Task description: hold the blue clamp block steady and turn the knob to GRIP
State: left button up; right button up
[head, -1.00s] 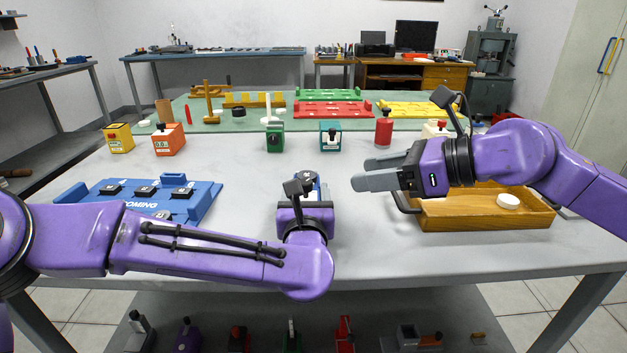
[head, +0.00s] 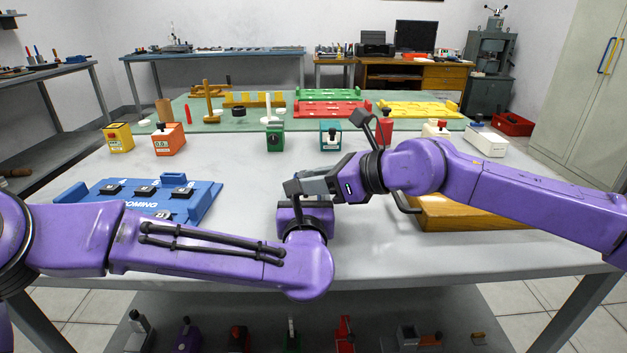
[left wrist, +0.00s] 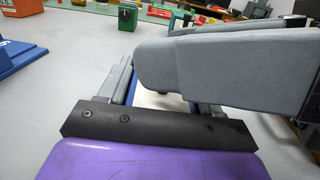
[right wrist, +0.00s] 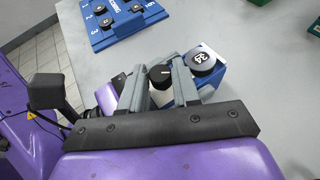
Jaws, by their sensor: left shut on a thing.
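In the head view the block is hidden behind my grippers.
A blue tray (head: 205,205) with black pieces lies to the left. A wooden box (head: 470,215) stands to the right, partly behind my right arm. A green block (head: 275,137) and a teal block (head: 330,139) stand farther back. The table between is clear.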

grip_shut()
jog(key=shift+m+t+h, duration=0.5)
jog(key=shift+m+t, duration=0.3)
jog(key=o, duration=0.6)
grip_release()
jog(key=shift+c, duration=0.2)
jog(key=shift+s, duration=0.1)
jog(key=shift+r, duration=0.1)
